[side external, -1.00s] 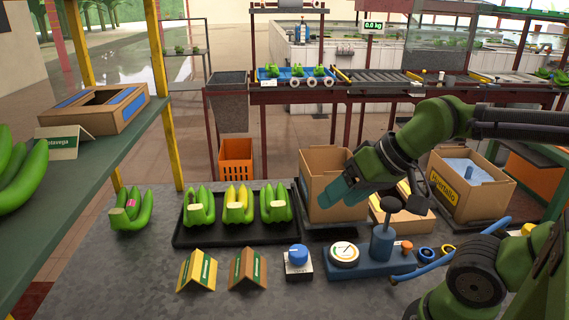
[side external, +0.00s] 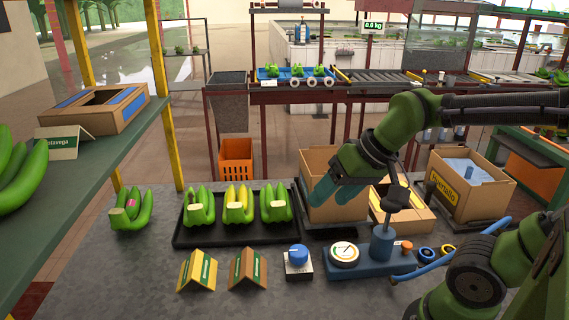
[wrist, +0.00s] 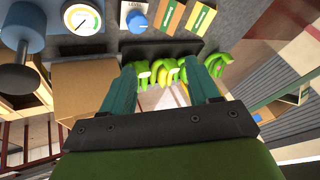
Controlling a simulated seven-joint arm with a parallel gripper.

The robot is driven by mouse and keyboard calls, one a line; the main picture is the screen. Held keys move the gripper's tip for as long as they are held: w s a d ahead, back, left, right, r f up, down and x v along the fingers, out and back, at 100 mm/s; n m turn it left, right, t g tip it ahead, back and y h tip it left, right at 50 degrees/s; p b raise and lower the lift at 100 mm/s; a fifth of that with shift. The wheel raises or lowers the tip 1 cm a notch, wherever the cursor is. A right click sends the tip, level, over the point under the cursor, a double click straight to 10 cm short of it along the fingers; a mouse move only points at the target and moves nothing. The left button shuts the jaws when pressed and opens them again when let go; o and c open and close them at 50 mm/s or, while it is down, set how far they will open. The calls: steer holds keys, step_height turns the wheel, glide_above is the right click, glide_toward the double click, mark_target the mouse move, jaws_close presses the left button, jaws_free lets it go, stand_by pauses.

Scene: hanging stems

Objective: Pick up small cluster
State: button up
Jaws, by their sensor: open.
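Three banana clusters, two green (side external: 200,207) (side external: 274,204) and a yellower one (side external: 238,205) between them, sit in a row on a black tray (side external: 187,241). Another green cluster (side external: 131,210) with a pink mark lies on the table left of the tray. I cannot tell for certain which is the small cluster. My gripper (side external: 331,199) is open and empty, with teal fingers pointing down, right of the tray and in front of a cardboard box. In the wrist view, the clusters (wrist: 168,73) show between and beyond my fingers (wrist: 163,80).
The open cardboard box (side external: 322,165) stands close to my fingers. A blue device with a dial gauge (side external: 344,254), a blue knob box (side external: 298,262) and two folded cards (side external: 198,270) (side external: 248,268) occupy the front. A second box (side external: 470,187) is at right. Bare table lies left.

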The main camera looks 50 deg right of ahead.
steer(key=w+d+n+g, duration=0.3)
steer(key=w, duration=0.6)
steer(key=n+g+h, duration=0.2)
steer(key=n+g, duration=0.1)
steer(key=n, duration=0.8)
glide_above(276, 204)
steer(key=f, duration=0.9)
steer(key=shift+s+f, duration=0.25)
steer(key=shift+s, duration=0.15)
steer(key=shift+w+f, duration=0.2)
steer(key=shift+f, duration=1.35)
steer(key=shift+w+f, duration=0.15)
steer(key=shift+f, duration=1.35)
